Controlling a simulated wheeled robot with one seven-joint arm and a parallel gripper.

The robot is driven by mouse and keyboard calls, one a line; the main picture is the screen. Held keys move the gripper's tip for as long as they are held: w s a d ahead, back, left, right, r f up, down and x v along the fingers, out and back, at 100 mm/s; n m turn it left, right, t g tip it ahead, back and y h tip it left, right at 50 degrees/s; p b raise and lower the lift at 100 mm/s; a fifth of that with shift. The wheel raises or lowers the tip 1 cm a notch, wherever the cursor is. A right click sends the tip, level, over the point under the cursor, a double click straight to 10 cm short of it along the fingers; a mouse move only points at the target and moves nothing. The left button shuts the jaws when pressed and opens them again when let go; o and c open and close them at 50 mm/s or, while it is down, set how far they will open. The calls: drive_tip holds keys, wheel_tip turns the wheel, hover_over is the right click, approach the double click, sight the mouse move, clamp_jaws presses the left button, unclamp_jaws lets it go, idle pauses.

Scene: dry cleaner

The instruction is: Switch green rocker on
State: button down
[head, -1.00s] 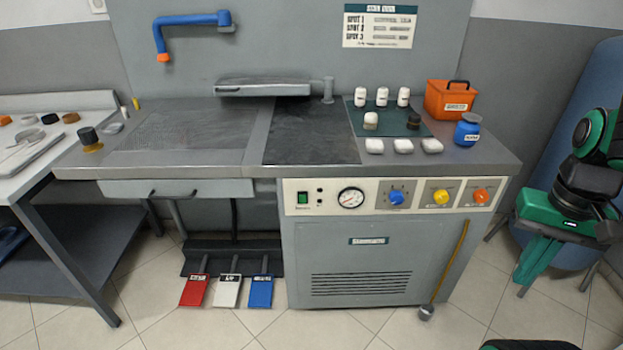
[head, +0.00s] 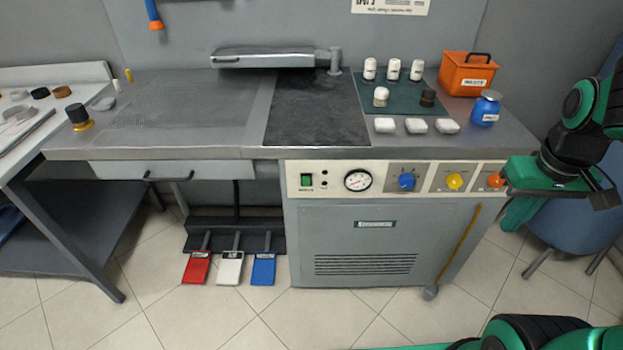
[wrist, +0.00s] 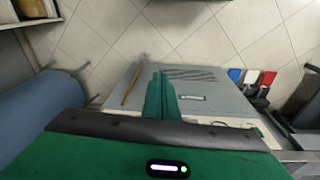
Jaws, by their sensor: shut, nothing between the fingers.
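The green rocker (head: 307,181) sits at the left end of the cream control panel (head: 336,182) on the front of the grey machine. Its on or off position is too small to tell. My gripper (head: 512,219) is off the panel's right end in the head view, far to the right of the rocker and apart from it. Its green fingers also show in the wrist view (wrist: 158,78), closed together and empty.
Right of the rocker are a gauge (head: 358,180), a blue knob (head: 407,181), a yellow knob (head: 454,181) and an orange knob (head: 495,180), close to my gripper. A yellow-brown rod (head: 458,243) leans on the front. Red, white and blue pedals (head: 230,268) are below left.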

drive_tip(key=w+a+f+n+t, duration=0.25)
drive_tip(key=w+a+n, duration=0.35)
drive_tip(key=w+a, duration=0.3)
drive_tip(key=w+a+f+n+y, duration=0.1)
drive_tip(key=w+a+n, duration=0.2)
drive_tip(key=a, duration=0.5)
drive_tip(key=w+a+f+n+t+y, duration=0.1)
drive_tip(key=w+a+f+n+y, duration=0.1)
drive_tip(key=a+n, duration=0.3)
drive_tip(key=w+a+f+n+t+y, duration=0.1)
drive_tip(key=w+a+n, duration=0.3)
drive_tip(key=a, duration=0.7)
drive_tip(key=shift+w+a+f+y, duration=0.25)
drive_tip(key=shift+w+f+y, duration=0.1)
drive_tip(key=shift+w+y, duration=0.3)
drive_tip(key=shift+f, duration=0.1)
approach(306, 181)
drive_tip(key=shift+s+x, duration=0.15)
drive_tip(key=shift+x, duration=1.15)
drive_tip(key=shift+s+x, duration=0.2)
drive_tip(key=shift+x, duration=1.1)
drive_tip(key=shift+a+f, duration=0.1)
drive_tip(key=shift+f, duration=0.05)
